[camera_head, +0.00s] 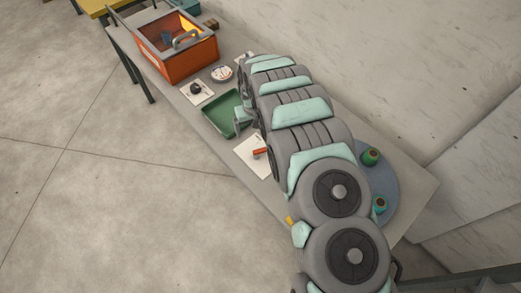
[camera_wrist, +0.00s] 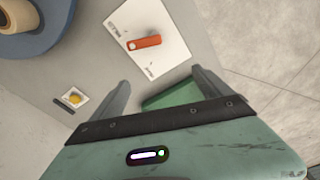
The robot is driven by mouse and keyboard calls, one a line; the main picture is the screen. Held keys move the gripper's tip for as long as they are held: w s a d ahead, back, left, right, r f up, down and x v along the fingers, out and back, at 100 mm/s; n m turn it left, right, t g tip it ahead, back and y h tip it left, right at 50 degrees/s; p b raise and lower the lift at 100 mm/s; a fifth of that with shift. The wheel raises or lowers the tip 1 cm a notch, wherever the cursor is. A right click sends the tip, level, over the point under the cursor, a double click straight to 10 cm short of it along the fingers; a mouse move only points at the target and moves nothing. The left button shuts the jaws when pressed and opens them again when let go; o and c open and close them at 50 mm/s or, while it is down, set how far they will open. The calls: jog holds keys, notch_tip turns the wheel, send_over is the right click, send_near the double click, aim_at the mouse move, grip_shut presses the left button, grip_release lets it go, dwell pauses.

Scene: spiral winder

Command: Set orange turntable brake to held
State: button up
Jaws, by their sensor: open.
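Small dark labels lie on the plate on either side of the lever, too small to read. In the head view the orange lever (camera_head: 260,152) and its white plate (camera_head: 248,163) lie beside my arm, partly hidden by it. My gripper (camera_wrist: 160,77) is open and empty, its two fingers apart, with the lever beyond the fingertips. The blue-grey turntable (camera_wrist: 62,22) is at the upper left.
A green tray (camera_head: 212,126) lies close to my gripper. An orange bin (camera_head: 190,66) and a small plate with a dark knob (camera_head: 195,89) stand farther along the bench. Green spools (camera_head: 371,156) stand on the turntable. A yellow button (camera_wrist: 75,98) is left of my fingers.

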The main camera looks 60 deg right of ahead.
aim_at(262, 149)
jog(key=s, duration=0.4)
jog(key=shift+g+y, duration=0.4)
jog(key=shift+a+f+b, duration=0.15)
jog(key=shift+f+b, duration=0.05)
jog(key=shift+f, duration=2.25)
jog(key=shift+a+f+b, duration=0.15)
jog(key=shift+f+b, duration=0.05)
jog(key=shift+f, duration=2.25)
jog(key=shift+c, duration=0.2)
